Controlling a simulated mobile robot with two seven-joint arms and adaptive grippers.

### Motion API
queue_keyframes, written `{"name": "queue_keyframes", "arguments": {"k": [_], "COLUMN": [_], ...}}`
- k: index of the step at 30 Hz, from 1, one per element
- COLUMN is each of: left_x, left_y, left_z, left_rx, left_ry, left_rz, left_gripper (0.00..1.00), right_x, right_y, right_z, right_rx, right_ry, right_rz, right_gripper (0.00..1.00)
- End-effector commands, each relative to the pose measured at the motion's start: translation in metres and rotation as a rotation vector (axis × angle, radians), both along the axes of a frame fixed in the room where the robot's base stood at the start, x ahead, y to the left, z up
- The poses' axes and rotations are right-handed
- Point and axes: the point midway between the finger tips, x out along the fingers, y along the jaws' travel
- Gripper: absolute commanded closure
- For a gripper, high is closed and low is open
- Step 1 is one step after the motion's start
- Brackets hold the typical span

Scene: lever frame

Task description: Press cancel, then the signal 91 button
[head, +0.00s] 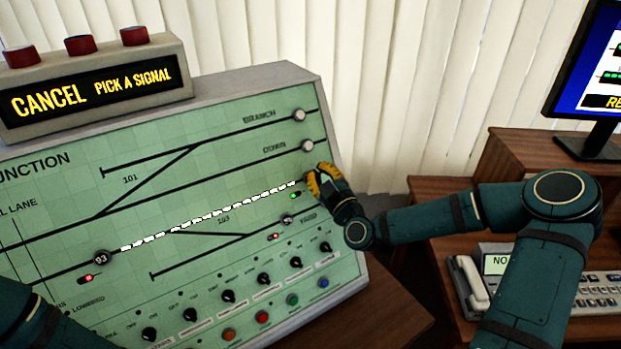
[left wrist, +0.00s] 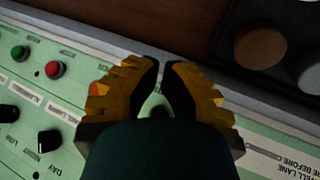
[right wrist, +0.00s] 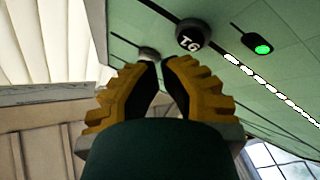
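The green panel (head: 60,200) carries a lit route line (head: 215,215) and a round button marked 93 (head: 101,259). The display (head: 95,88) reads "CANCEL PICK A SIGNAL". My left gripper (left wrist: 161,66) is shut and empty over the panel's lower edge, beside a red button (left wrist: 55,69); a finger partly hides an orange button (left wrist: 100,88). No cancel label is readable on a button.
Black knobs (head: 263,279) and coloured buttons, including a blue one (head: 323,282), line the panel's lower right. A telephone (head: 475,281) and a monitor (head: 597,75) stand at the right. A dark holder (left wrist: 235,35) lies near my left gripper.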

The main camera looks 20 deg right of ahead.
Motion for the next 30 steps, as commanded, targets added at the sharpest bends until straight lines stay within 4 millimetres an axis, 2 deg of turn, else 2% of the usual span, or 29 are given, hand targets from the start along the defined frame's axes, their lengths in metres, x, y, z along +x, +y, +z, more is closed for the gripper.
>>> {"name": "queue_keyframes", "arguments": {"k": [10,30], "left_x": [0.0,0.0], "left_y": [0.0,0.0], "left_z": [-0.01,-0.013], "left_rx": [0.0,0.0], "left_ry": [0.0,0.0], "left_rz": [0.0,0.0], "left_gripper": [1.0,1.0], "right_x": [0.007,0.01], "right_y": [0.001,0.002], "right_z": [-0.005,-0.006], "right_rx": [-0.002,0.0], "right_ry": [-0.001,0.0], "right_rz": [0.0,0.0], "right_gripper": [1.0,1.0]}}
